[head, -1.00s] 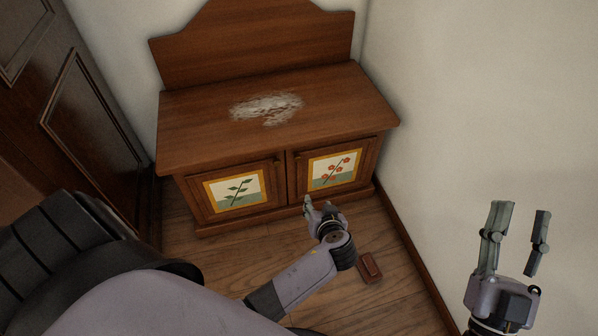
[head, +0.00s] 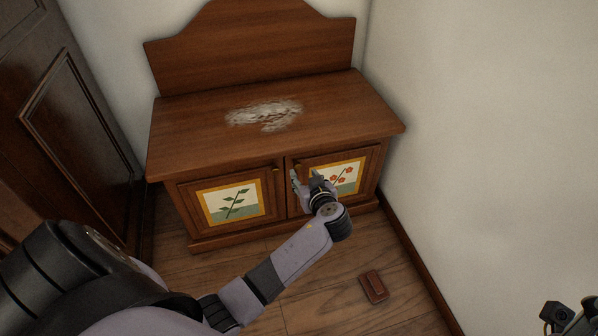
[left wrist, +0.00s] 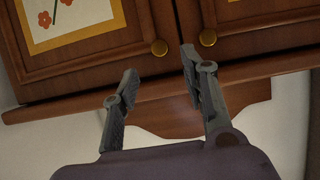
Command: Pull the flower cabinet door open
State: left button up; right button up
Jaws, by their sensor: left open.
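The flower cabinet door (head: 345,180) is the right door of a low wooden cabinet, with red flowers on a yellow-framed panel. It looks shut. Its round brass knob (head: 299,168) is near its upper left corner. My left gripper (head: 306,174) is open in front of this door, covering part of the panel. In the left wrist view the picture is turned over; the door's knob (left wrist: 159,47) appears between the fingertips of my left gripper (left wrist: 158,64), with nothing held. Contact cannot be told. Part of my right gripper (head: 570,318) shows at the bottom right corner; its fingers are unclear.
The left door (head: 230,202) has a green plant panel and its own knob (left wrist: 208,38) close by. A white wall (head: 490,130) stands close on the right. A small reddish-brown object (head: 374,287) lies on the wooden floor. A dark panelled piece (head: 75,120) stands left.

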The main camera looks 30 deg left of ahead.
aim_at(298, 167)
pick_arm(q)
jog(key=b+x, duration=0.2)
jog(key=x, duration=0.5)
jog(key=shift+f, duration=0.1)
jog(key=shift+c, duration=0.5)
grip_shut()
